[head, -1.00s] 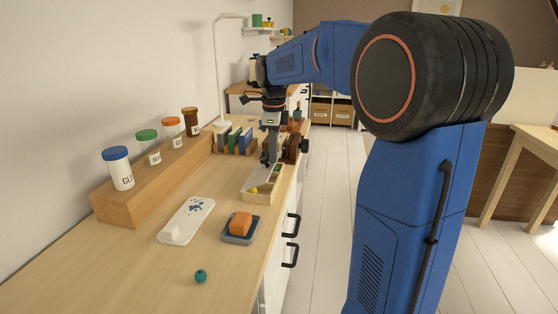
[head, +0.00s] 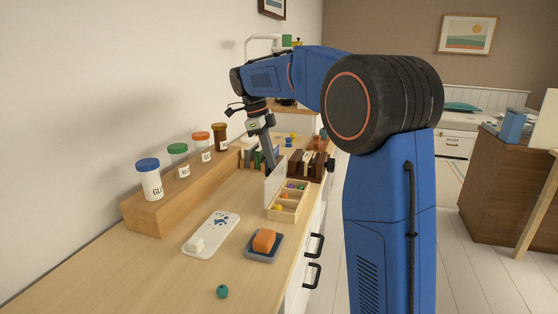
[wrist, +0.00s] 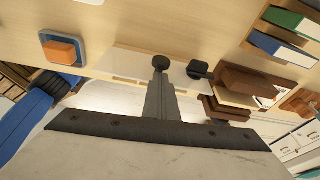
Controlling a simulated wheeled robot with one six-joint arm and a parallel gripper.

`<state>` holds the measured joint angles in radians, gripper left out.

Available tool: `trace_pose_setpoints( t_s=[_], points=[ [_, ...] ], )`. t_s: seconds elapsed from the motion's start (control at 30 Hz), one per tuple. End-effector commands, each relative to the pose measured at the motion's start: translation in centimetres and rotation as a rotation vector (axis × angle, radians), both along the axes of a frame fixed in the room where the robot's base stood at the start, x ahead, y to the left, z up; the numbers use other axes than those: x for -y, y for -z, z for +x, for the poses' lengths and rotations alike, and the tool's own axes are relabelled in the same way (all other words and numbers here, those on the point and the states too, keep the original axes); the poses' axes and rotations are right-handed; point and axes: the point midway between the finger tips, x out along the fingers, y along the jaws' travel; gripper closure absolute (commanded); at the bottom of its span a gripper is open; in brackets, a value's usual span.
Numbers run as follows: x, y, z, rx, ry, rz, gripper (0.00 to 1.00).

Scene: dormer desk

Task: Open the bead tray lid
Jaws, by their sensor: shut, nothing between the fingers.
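The wooden bead tray (head: 287,212) sits near the right edge of the desk in the head view. Its compartments show, with yellow, orange, green and purple beads in them. Its pale lid (head: 274,184) stands steeply raised along the tray's left side. My gripper (head: 271,167) is shut and empty, pointing down close to the top of the lid. I cannot tell whether it touches the lid. In the wrist view my gripper (wrist: 161,64) shows in front of a pale panel, and the beads are not visible.
A dish with an orange block (head: 264,240), a white paint-marked tray (head: 222,228) and a teal bead (head: 222,291) lie nearer. Lidded jars (head: 150,180) line a wooden riser (head: 150,217) at the left. A dark wooden rack (head: 304,166) stands just beyond the bead tray.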

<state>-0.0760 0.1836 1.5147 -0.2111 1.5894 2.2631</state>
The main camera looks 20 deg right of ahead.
Motion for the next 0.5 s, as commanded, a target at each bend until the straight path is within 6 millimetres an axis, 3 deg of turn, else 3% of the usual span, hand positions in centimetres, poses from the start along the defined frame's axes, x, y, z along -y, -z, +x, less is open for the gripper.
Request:
trace_pose_setpoints(
  t_s=[0.03, 0.5],
  points=[
    [-0.5, 1.5, 0.2, -0.026, -0.001, 0.005, 1.00],
    [-1.7, 2.0, 1.1, -0.027, 0.001, 0.006, 1.00]
  ],
)
